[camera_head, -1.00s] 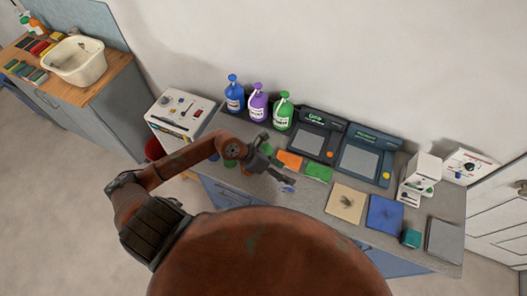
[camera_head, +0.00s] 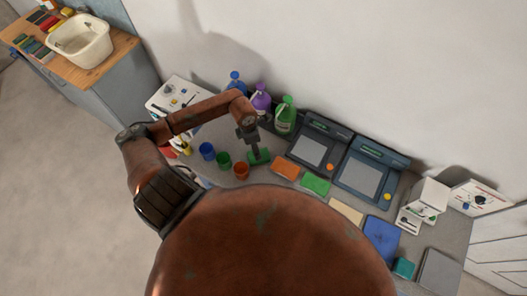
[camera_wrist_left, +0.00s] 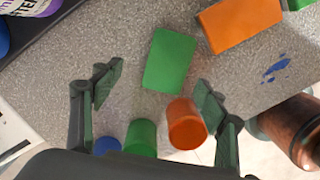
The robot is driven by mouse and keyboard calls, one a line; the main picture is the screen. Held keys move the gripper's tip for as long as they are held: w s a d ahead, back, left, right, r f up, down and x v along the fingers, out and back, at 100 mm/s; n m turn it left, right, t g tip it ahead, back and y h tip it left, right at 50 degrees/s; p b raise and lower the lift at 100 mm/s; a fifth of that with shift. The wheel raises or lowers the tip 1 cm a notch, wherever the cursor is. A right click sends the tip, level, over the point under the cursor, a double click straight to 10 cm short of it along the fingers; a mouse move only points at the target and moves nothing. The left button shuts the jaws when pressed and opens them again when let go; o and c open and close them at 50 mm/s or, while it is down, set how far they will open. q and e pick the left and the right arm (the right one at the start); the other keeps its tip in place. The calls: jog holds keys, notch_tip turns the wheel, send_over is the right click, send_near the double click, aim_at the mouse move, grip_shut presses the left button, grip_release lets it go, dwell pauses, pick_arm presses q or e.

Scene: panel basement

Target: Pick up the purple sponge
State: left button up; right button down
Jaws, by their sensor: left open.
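I cannot make out a purple sponge in either view. A green block, likely a sponge (camera_head: 260,157), lies on the grey counter, and it also shows in the left wrist view (camera_wrist_left: 170,60). An orange block (camera_head: 286,168) lies beside it, also in the left wrist view (camera_wrist_left: 240,24). A second green block (camera_head: 316,184) lies farther right. My left gripper (camera_head: 252,145) is open and empty, pointing down above the first green block, which shows between and beyond its fingers in the wrist view. My right gripper is not in view.
A blue cup (camera_head: 207,151), a green cup (camera_head: 224,162) and an orange cup (camera_head: 241,170) stand left of the gripper. Blue, purple (camera_head: 261,101) and green (camera_head: 286,113) bottles stand behind it. Two dark devices (camera_head: 318,142) stand right. A blue splash (camera_wrist_left: 276,69) marks the counter.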

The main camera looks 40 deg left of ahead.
pick_arm(q)
jog(key=shift+d+f, duration=0.1)
jog(key=shift+f, duration=0.4)
jog(key=shift+d+f+p, duration=0.3)
jog(key=shift+f+p, duration=0.1)
jog(key=shift+f, duration=0.25)
jog(key=shift+d+f+p, duration=0.25)
jog(key=shift+f+p, duration=0.1)
jog(key=shift+f, duration=0.25)
notch_tip(320, 180, down, 4)
jog(key=shift+d+r+p, duration=0.15)
jog(key=shift+r+p, duration=0.1)
jog(key=shift+p, duration=0.2)
jog(key=c, duration=0.8)
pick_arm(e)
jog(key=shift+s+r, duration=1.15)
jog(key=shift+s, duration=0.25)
pick_arm(q)
jog(key=shift+c, duration=0.2)
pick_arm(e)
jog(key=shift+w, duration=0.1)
